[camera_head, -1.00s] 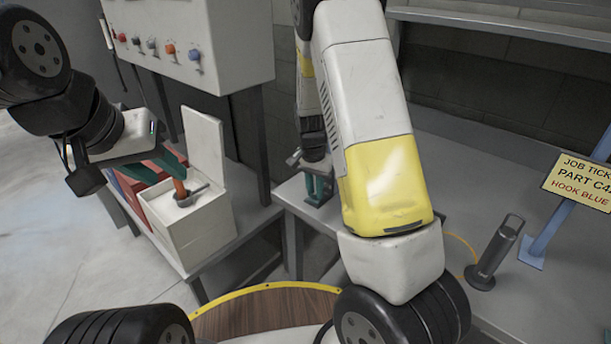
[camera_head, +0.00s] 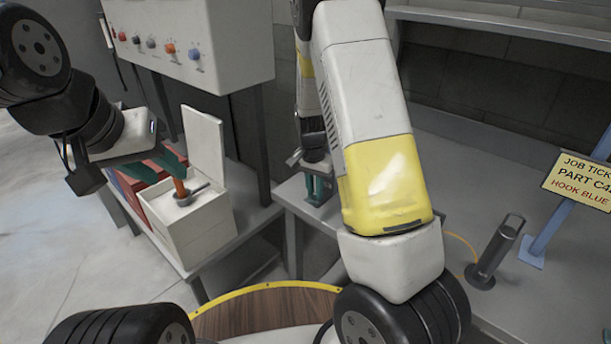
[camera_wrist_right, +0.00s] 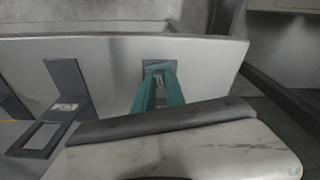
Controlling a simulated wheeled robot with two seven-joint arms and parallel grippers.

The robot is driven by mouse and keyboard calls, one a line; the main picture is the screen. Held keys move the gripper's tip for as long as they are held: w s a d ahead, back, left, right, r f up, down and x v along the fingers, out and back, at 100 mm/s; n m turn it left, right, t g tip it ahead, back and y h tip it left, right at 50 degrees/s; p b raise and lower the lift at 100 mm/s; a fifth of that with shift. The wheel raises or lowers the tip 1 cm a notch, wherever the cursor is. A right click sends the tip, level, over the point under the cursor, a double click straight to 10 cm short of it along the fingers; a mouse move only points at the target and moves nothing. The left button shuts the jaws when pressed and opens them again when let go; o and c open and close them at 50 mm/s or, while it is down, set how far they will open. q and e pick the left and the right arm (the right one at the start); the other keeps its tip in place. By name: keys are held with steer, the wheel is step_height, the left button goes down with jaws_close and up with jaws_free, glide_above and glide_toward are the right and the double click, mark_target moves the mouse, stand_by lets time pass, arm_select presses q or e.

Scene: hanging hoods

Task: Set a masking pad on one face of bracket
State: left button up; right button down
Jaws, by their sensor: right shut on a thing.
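My left gripper (camera_head: 172,168), with green fingers, is over the open white box (camera_head: 190,232). An orange-brown upright piece (camera_head: 180,187) stands at its fingertips, in a small grey holder in the box top. I cannot tell whether the fingers grip it. My right gripper (camera_head: 318,190) is low over the far left end of the grey bench, partly behind my arm. In the right wrist view, its green fingers (camera_wrist_right: 159,84) close on a small grey part over a dark square plate (camera_wrist_right: 150,66). I cannot make out the bracket or a masking pad for certain.
Red and blue bins (camera_head: 128,190) stand beside the white box. A control cabinet (camera_head: 190,45) hangs above. The bench middle is largely clear.

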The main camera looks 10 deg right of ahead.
steer(key=c, duration=1.3)
jaws_free()
steer(key=s+a+r+n+t+y, duration=0.15)
steer(key=s+r, duration=0.35)
steer(key=r, duration=0.6)
steer(key=s+r+n+t+y, duration=0.1)
steer(key=s+r+n, duration=0.1)
steer(key=s+r, duration=0.6)
steer(key=s+r+n+t, duration=0.2)
steer(key=s+r+n, duration=0.2)
steer(key=s+r, duration=0.4)
steer(key=s, duration=0.3)
steer(key=shift+a+r+t, duration=0.3)
steer(key=shift+t, duration=0.05)
